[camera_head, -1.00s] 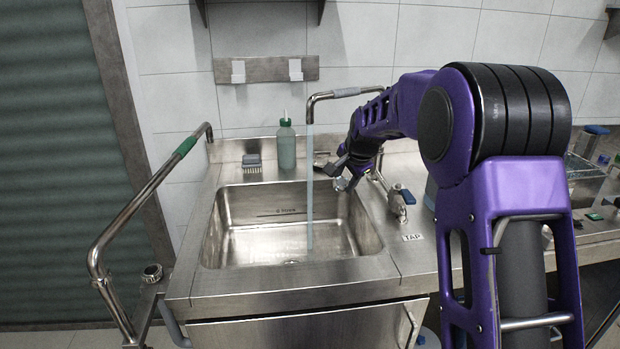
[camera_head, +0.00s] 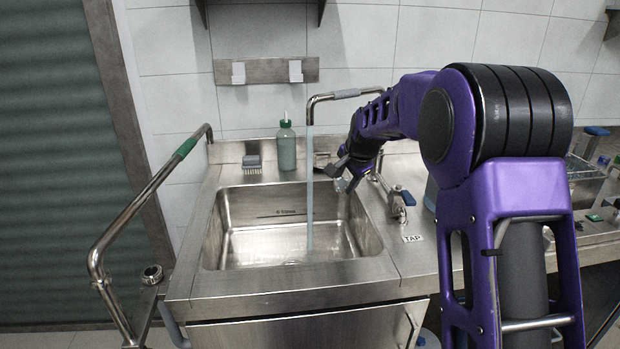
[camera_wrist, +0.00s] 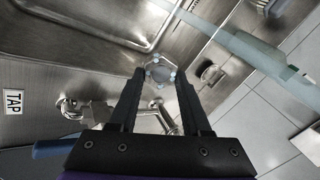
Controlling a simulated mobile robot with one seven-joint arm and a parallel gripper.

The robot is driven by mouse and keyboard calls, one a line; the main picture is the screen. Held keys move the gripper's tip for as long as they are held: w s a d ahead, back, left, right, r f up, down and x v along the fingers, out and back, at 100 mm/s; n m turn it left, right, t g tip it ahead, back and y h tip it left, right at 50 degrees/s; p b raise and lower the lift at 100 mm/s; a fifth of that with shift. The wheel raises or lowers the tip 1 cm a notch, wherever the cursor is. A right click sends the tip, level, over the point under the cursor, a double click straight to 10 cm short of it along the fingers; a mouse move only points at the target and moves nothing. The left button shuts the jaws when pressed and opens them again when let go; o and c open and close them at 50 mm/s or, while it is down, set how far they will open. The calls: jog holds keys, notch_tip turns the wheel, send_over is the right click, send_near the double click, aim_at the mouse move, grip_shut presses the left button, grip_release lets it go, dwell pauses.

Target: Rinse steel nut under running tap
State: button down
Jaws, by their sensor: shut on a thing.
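My gripper (camera_head: 342,178) is over the right side of the sink, beside the falling water. In the wrist view my gripper (camera_wrist: 160,76) is shut on the steel nut (camera_wrist: 160,72), a small metal ring between the two fingertips, with pale bluish spots on its rim.
A green-capped bottle (camera_head: 287,148) and a brush (camera_head: 252,162) stand on the back ledge. A valve with a blue handle (camera_head: 402,196) sits right of the sink, near the TAP label (camera_head: 412,238). A bent steel rail (camera_head: 140,205) stands at the left. The basin looks empty.

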jog(key=s+d+r+p, duration=0.1)
jog(key=d+r+p, duration=0.1)
jog(key=r, duration=0.3)
jog(key=shift+s+d, duration=0.4)
jog(key=shift+d, duration=0.35)
